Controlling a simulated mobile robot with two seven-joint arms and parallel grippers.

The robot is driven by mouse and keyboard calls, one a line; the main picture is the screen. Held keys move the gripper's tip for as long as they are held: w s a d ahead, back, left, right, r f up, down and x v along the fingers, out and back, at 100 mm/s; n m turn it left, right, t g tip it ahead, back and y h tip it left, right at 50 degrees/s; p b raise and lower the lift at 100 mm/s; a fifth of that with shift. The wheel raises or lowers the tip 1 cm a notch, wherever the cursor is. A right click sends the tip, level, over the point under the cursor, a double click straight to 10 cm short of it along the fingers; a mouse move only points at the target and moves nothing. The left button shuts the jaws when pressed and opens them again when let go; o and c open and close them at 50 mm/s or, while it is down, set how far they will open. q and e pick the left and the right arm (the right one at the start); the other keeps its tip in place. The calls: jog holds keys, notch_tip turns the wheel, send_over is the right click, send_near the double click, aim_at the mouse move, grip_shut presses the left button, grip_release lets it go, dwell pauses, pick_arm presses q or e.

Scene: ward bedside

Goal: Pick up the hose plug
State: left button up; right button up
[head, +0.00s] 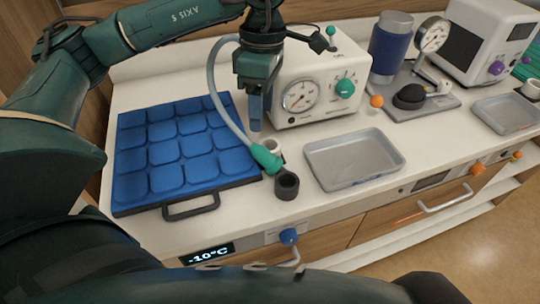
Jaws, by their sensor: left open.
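The hose plug (266,158) is a green-teal piece on the end of a grey hose (216,95). It lies tilted on the white counter, close to the front edge. A dark round socket (287,186) stands just in front of it, and a white cup-like fitting (271,147) is right behind it. I cannot tell whether the plug touches either one. My left gripper (256,122) points down with blue fingers, open and empty, above and behind the plug and apart from it. The hose curves past the gripper's left side. My right gripper is not in view.
A blue padded mat (214,186) with a handle lies left of the plug. A white gauge unit (318,84) stands close behind, right of my left gripper. A grey metal tray (354,180) is to the right. A pump stand with a blue cylinder (390,48) is farther back.

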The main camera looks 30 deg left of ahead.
aim_at(259, 145)
pick_arm(q)
notch_tip(259, 145, down, 2)
jog(key=shift+s+f, duration=0.1)
jog(key=shift+f, duration=0.05)
jog(key=shift+s+d+f, duration=0.1)
jog(key=shift+s+f, duration=0.1)
jog(key=shift+f, duration=0.3)
jog(key=f, duration=0.1)
jog(key=s+f+p, duration=0.1)
jog(key=f, duration=0.1)
jog(key=shift+f, duration=0.65)
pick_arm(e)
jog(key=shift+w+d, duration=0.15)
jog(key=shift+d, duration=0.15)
pick_arm(q)
jog(key=c, duration=1.1)
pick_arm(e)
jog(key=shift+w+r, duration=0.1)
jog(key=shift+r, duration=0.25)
